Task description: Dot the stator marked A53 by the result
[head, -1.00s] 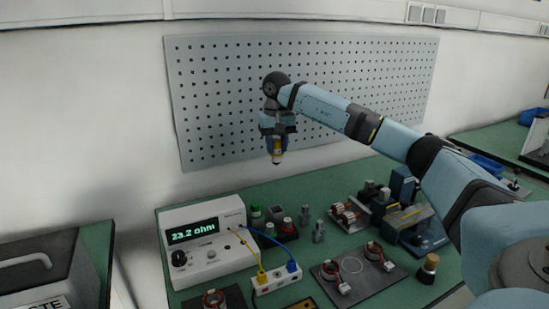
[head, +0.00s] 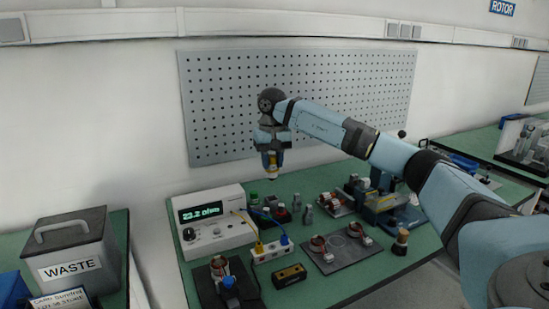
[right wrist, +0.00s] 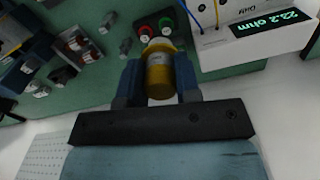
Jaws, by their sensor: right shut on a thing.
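My right gripper (head: 271,158) is shut on a yellow, pen-like marker (head: 272,170) and holds it tip down in the air, in front of the pegboard. The marker also shows between the fingers in the right wrist view (right wrist: 159,76). One copper-wound stator (head: 219,266) sits on a dark fixture at the front left, behind a blue knob. Two more stators (head: 318,245) (head: 355,230) sit on a grey mat to the right. I cannot read any stator's mark. My left gripper is out of view.
Red and green capped pots (right wrist: 165,22) stand in a holder beside the meter. A white socket block (head: 272,250) with yellow and blue leads is in front. A waste bin (head: 72,250) stands at the left. Blue-grey equipment (head: 385,205) fills the bench's right back.

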